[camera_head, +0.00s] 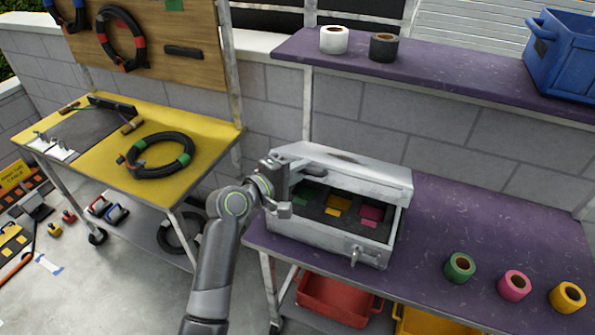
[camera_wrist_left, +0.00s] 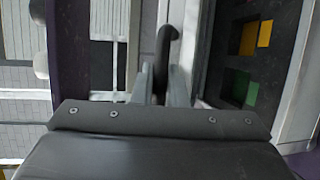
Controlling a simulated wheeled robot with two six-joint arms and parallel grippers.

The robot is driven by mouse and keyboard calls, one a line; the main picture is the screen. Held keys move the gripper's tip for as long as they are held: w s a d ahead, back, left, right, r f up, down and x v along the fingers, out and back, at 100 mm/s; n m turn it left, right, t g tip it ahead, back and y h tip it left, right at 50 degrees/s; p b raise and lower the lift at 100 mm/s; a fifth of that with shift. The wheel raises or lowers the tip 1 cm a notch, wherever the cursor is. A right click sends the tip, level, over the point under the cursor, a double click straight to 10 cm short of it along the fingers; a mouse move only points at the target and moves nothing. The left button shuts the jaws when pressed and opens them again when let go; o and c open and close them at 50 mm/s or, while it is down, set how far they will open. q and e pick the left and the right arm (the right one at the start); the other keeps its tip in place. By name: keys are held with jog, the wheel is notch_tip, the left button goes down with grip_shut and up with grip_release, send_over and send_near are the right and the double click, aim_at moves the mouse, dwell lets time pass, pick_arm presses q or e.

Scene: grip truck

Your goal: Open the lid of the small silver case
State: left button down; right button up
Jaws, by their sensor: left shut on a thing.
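The small silver case (camera_head: 325,236) stands on the purple table, with its latch (camera_head: 356,254) at the front. Its lid (camera_head: 380,177) is raised partway, and green, yellow and pink items show in the dark interior. My left gripper (camera_head: 290,172) is at the left end of the lid. In the left wrist view, the left gripper's fingers (camera_wrist_left: 160,85) are closed around a dark curved handle (camera_wrist_left: 165,45). The case interior (camera_wrist_left: 238,60) shows on the right there. The exact grip is partly hidden in the head view. My right gripper is not in view.
Green (camera_head: 460,267), pink (camera_head: 514,285) and yellow (camera_head: 567,297) tape rolls stand right of the case. A purple shelf (camera_head: 460,67) runs above and behind it. A yellow cart (camera_head: 100,160) stands left. Red (camera_head: 335,302) and yellow bins sit below the table.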

pick_arm(q)
jog(key=shift+w+d+r+p, duration=0.15)
jog(key=shift+w+r+p, duration=0.25)
jog(key=shift+r, duration=0.2)
jog(key=shift+w+d+r+p, duration=0.1)
jog(key=shift+w+r+p, duration=0.3)
jog(key=shift+r, duration=0.15)
jog(key=c, duration=1.7)
grip_release()
jog(key=shift+c, duration=0.2)
jog(key=shift+s+a, duration=0.1)
jog(key=b+v, duration=0.3)
jog(key=v, duration=1.4)
